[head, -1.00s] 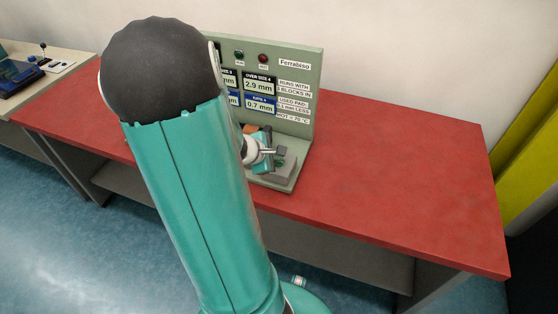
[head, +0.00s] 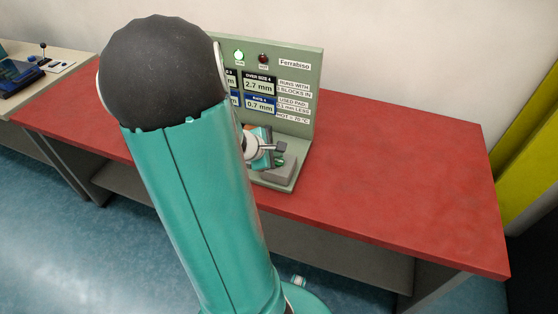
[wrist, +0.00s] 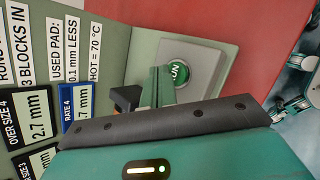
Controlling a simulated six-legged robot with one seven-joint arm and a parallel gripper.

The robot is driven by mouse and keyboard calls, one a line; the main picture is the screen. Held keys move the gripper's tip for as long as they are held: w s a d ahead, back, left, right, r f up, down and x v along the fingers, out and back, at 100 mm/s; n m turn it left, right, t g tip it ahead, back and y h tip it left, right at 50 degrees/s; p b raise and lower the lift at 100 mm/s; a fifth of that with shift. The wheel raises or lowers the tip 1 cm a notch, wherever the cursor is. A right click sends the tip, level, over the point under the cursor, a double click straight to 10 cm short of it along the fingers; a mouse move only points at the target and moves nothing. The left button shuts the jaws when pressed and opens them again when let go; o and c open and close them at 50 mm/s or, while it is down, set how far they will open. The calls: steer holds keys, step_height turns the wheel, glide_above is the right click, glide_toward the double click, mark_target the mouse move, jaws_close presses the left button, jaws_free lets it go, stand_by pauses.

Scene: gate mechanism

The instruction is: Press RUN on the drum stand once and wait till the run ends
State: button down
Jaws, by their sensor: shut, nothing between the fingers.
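The drum stand (head: 311,90) is a pale green panel with a base, standing on the red bench. Its green lamp (head: 239,55) is lit; the red lamp (head: 263,58) beside it is dark. The "OVER SIZE 4" display (head: 258,84) reads 2.7 mm and "RATE 4" (head: 260,103) reads 0.7 mm. The green round RUN button (wrist: 181,73) sits on a grey block (head: 280,171) on the base. My gripper (head: 281,147) is shut and empty, just above the button. In the wrist view its fingers (wrist: 158,88) partly cover the button's near edge.
My own arm hides the left part of the panel. The red bench (head: 400,170) is clear to the right of the stand. Another table with a joystick device (head: 43,53) stands at the far left. A yellow upright (head: 525,150) is at the right.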

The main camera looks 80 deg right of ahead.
steer(key=shift+r, duration=0.1)
steer(key=shift+r, duration=2.4)
steer(key=w+a+r+m+t+y, duration=0.1)
steer(key=w+a+r+m+t, duration=0.2)
steer(key=w+a, duration=0.7)
steer(key=w+a+r+t+y, duration=0.1)
steer(key=w+a+r+t, duration=0.35)
steer(key=a, duration=0.75)
steer(key=w+a+r+t+y, duration=0.1)
steer(key=a+r+y, duration=0.2)
steer(key=a, duration=0.9)
steer(key=w+a+r+t+y, duration=0.1)
steer(key=w+a+r+y, duration=0.1)
steer(key=a, duration=0.9)
steer(key=shift+a+r+t+y, duration=0.4)
steer(key=shift+r+y, duration=0.1)
steer(key=shift+r, duration=0.25)
